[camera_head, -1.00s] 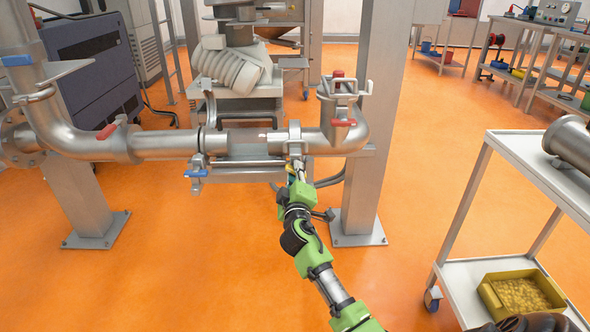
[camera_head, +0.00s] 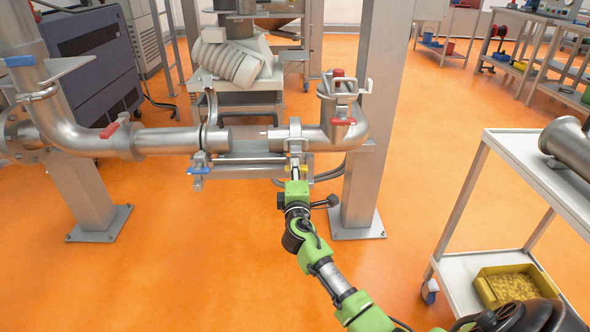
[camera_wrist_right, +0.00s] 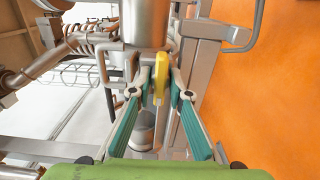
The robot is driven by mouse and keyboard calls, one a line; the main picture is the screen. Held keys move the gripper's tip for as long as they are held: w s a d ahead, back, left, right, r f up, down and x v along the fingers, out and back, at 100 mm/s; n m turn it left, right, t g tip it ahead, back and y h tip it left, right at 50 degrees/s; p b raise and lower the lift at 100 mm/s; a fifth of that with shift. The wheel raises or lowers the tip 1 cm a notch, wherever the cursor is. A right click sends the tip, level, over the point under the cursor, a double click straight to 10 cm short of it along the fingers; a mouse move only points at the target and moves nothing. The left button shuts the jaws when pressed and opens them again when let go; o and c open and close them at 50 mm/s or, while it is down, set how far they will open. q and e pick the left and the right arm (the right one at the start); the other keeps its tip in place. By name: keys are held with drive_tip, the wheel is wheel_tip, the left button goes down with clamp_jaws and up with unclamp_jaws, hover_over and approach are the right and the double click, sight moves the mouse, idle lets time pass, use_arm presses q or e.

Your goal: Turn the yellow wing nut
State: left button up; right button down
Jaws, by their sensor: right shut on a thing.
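The yellow wing nut (camera_wrist_right: 159,76) sits under the pipe in the right wrist view, its flat wing standing upright in the picture. My right gripper (camera_wrist_right: 160,86) has one teal-lined finger on each side of it and is shut on it. In the head view my right gripper (camera_head: 295,174) reaches up to the clamp (camera_head: 295,137) at the right end of the horizontal pipe. The wing nut is too small and covered to make out there. My left gripper is in neither current view.
A blue-handled clamp part (camera_head: 198,171) hangs under the pipe to the left. A steel post (camera_head: 364,185) stands close to the right of my right gripper. A white cart (camera_head: 530,150) with a yellow bin (camera_head: 512,286) stands at the right. The orange floor between is clear.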

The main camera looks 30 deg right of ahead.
drive_tip(key=shift+f, duration=0.1)
drive_tip(key=c, duration=2.1)
unclamp_jaws()
drive_tip(key=shift+c, duration=0.2)
drive_tip(key=v, duration=1.2)
